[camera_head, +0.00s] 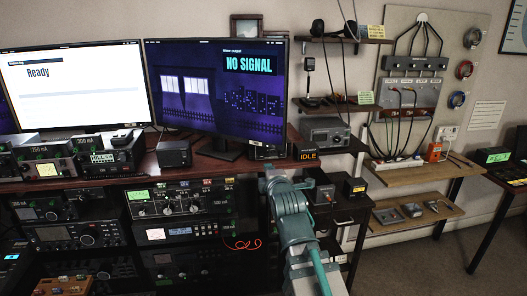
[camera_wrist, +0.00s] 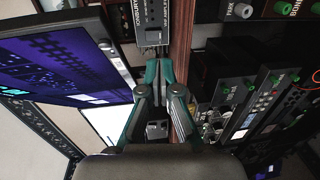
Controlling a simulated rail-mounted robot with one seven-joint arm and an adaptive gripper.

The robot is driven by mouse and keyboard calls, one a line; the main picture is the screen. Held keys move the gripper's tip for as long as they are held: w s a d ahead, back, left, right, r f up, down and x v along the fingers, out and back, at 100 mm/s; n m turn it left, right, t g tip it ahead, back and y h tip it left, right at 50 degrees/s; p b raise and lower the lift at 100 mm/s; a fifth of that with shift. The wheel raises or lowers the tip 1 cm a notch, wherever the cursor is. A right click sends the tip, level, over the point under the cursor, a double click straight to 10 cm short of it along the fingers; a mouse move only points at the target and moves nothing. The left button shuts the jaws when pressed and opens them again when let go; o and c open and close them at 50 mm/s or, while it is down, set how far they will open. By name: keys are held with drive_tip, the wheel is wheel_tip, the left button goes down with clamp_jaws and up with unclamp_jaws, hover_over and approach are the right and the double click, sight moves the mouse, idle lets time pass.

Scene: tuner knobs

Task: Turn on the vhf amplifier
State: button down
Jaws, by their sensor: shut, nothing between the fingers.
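No label that I can read says vhf amplifier, so I cannot tell for sure which unit it is. A small dark box with a grey panel (camera_wrist: 153,16) is straight ahead of my gripper (camera_wrist: 159,72) in the wrist view; its sideways lettering is too small to read. My gripper's two teal fingers are together and hold nothing. They point at this box, and contact cannot be told. In the head view, a small box (camera_head: 268,152) stands beside the right monitor's foot, beyond my arm. My arm hides part of the desk edge, and my fingertips are not clear there.
The right monitor (camera_head: 215,85) reads NO SIGNAL and stands close to my gripper in the wrist view (camera_wrist: 65,70). An IDLE sign (camera_head: 307,154) is at the desk's right end. Racked radios (camera_head: 180,200) with knobs fill the space below the desk. Open floor (camera_head: 430,255) lies right.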

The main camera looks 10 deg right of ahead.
sight(262, 157)
drive_tip(key=shift+w+r+p, duration=0.1)
drive_tip(key=shift+w+p, duration=1.3)
drive_tip(key=shift+p, duration=2.8)
drive_tip(key=w, duration=0.3)
drive_tip(key=w+f+p, duration=0.1)
drive_tip(key=w, duration=0.2)
drive_tip(key=shift+d+f, duration=0.1)
drive_tip(key=shift+w+f, duration=0.1)
drive_tip(key=shift+w, duration=0.1)
drive_tip(key=shift+w+f, duration=0.2)
drive_tip(key=shift+w, duration=0.05)
drive_tip(key=shift+r, duration=0.15)
drive_tip(key=shift+s, duration=0.15)
